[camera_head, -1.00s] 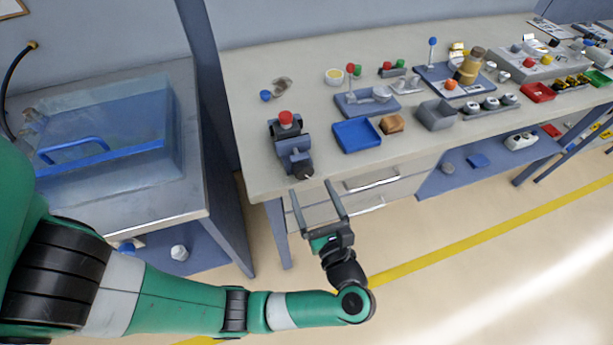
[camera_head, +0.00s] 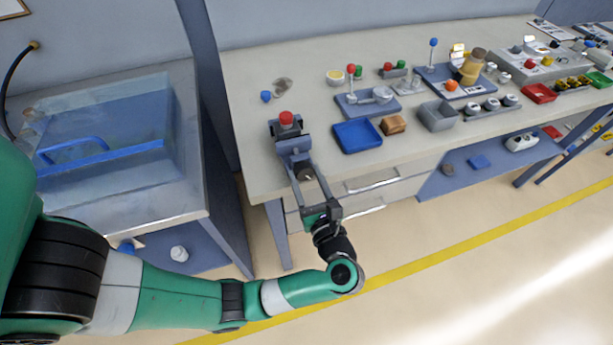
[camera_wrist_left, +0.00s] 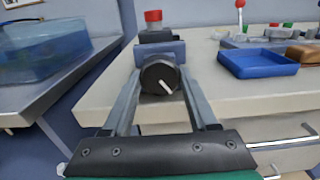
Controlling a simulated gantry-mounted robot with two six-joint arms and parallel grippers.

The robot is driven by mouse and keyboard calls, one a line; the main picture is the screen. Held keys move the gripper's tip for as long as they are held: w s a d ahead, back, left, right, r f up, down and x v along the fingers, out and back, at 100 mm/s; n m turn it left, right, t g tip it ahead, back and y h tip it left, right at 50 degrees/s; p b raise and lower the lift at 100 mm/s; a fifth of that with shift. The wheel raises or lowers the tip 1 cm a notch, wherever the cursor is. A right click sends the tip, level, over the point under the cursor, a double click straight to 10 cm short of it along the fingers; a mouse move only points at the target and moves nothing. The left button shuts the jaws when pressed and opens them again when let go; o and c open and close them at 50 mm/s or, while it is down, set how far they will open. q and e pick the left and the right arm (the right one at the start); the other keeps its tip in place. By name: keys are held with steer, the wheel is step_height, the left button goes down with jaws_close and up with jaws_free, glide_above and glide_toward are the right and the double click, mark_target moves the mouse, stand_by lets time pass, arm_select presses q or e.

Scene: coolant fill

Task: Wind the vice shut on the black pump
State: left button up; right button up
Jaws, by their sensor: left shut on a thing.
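The blue-grey vice (camera_head: 293,147) stands at the bench's front left corner. Between its jaws is the black pump with a red cap (camera_head: 286,118); the cap and part of the dark body also show in the left wrist view (camera_wrist_left: 153,16). The vice's round black knob (camera_wrist_left: 158,76) faces the front edge, with a white mark slanting down to the right. My left gripper (camera_head: 305,170) reaches in from the front, its two fingers on either side of the knob and shut on it. Whether the jaws touch the pump is hard to tell. My right gripper is out of view.
A blue tray (camera_head: 357,136) and a brown block (camera_head: 393,124) lie right of the vice. A small blue-capped item (camera_head: 266,96) lies behind it. A clear-walled tank (camera_head: 110,130) stands on the left bench. Drawer handles (camera_head: 372,183) stick out below the bench edge.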

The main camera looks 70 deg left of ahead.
arm_select(q)
steer(key=shift+c, duration=0.8)
steer(key=shift+m+p, duration=0.3)
steer(key=shift+m, duration=0.4)
steer(key=o, duration=1.4)
steer(key=d, duration=1.1)
steer(key=shift+s+d, duration=0.3)
steer(key=shift+s, duration=0.05)
